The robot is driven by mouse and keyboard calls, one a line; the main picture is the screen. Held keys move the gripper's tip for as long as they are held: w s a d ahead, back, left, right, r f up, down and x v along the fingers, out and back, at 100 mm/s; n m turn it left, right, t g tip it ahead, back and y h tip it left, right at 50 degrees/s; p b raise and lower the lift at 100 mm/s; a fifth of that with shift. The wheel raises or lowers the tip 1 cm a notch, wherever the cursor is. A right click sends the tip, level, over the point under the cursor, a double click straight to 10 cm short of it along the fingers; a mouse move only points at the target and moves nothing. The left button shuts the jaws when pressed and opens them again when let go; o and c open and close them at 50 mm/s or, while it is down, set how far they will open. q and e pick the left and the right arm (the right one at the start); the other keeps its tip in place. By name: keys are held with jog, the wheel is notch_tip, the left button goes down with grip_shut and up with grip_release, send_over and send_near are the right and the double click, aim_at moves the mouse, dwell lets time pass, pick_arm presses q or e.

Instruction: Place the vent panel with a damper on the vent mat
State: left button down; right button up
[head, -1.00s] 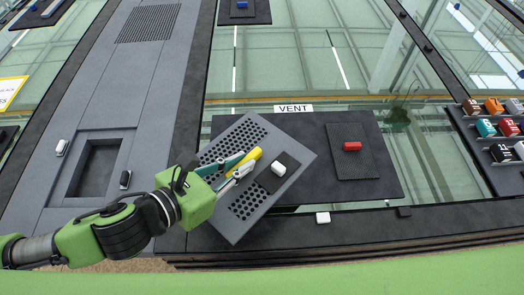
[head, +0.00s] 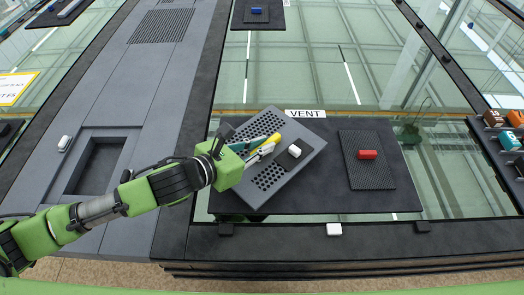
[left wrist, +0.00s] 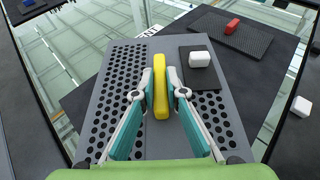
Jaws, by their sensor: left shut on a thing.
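The vent panel (head: 285,122) is a grey plate with rows of holes, a yellow handle bar and a dark damper plate with a white knob (head: 295,151). In the left wrist view the panel (left wrist: 255,85) fills the middle. My left gripper (head: 263,147) is shut on the yellow handle (left wrist: 161,85). The panel is turned askew over the left part of the dark vent mat (head: 325,195), below the VENT label (head: 305,114). I cannot tell whether it touches the mat. My right gripper is not in view.
A dark ribbed plate with a red block (head: 367,155) lies on the mat's right part. A white block (head: 334,229) sits on the dark ledge in front. Numbered coloured blocks (head: 508,140) stand at the right edge. Glass panes surround the mat.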

pick_arm(q)
jog(key=shift+w+d+f, duration=0.1)
jog(key=shift+w+f, duration=0.05)
jog(key=shift+w, duration=0.1)
notch_tip(320, 180, down, 3)
jog(key=shift+r+p, duration=0.15)
jog(key=shift+p, duration=0.4)
jog(key=shift+f, duration=0.3)
jog(key=shift+f, duration=0.1)
jog(key=c, duration=2)
grip_release()
jog(key=shift+f, duration=0.15)
jog(key=shift+c, duration=0.2)
